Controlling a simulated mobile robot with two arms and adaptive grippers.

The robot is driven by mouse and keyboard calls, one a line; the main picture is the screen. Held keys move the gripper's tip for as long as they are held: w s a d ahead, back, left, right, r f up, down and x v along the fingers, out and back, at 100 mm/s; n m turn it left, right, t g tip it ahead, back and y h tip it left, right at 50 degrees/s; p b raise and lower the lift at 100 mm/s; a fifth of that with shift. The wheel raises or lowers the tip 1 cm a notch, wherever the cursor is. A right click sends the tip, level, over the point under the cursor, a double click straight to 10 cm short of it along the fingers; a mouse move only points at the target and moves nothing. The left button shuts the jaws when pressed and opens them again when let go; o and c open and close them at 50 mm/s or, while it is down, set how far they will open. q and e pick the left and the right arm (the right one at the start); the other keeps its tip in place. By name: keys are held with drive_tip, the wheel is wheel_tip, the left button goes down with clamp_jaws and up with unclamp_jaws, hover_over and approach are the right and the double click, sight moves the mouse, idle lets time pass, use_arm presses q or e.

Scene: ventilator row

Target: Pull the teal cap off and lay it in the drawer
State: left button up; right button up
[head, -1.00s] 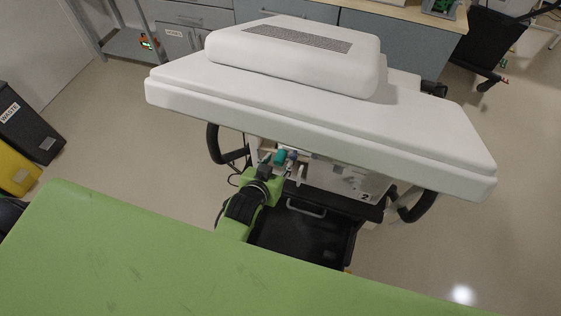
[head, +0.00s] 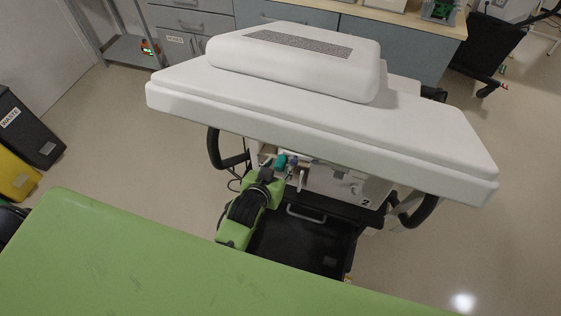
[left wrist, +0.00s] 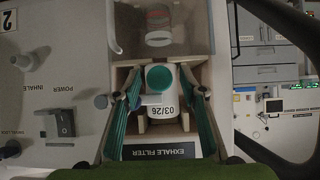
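The teal cap (left wrist: 159,78) sits on the end of a white cylinder (left wrist: 166,106) marked 03/26, in a bay labelled EXHALE FILTER, in the left wrist view. My left gripper (left wrist: 161,92) is open, with one finger on each side of the cap and cylinder and gaps between. In the head view the teal cap (head: 281,161) shows under the white top's front edge, just beyond my left gripper (head: 277,173). The black drawer (head: 300,244) is pulled open below, and its visible floor looks empty. My right gripper is out of view.
The wide white top (head: 420,150) overhangs the ventilator front (head: 345,183). Black handles (head: 416,214) stick out on both sides. A green surface (head: 150,260) fills the near side. A clear cup (left wrist: 158,28) is by the bay.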

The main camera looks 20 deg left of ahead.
use_arm(q)
clamp_jaws()
drive_tip(key=shift+s, duration=0.3)
drive_tip(key=shift+s+f+p, duration=0.1)
drive_tip(key=shift+s+p, duration=0.05)
drive_tip(key=shift+p, duration=0.2)
drive_tip(key=shift+s, duration=0.1)
drive_tip(key=shift+s, duration=0.4)
drive_tip(key=shift+s+a+p, duration=0.15)
drive_tip(key=shift+s+p, duration=1)
drive_tip(key=shift+s, duration=0.9)
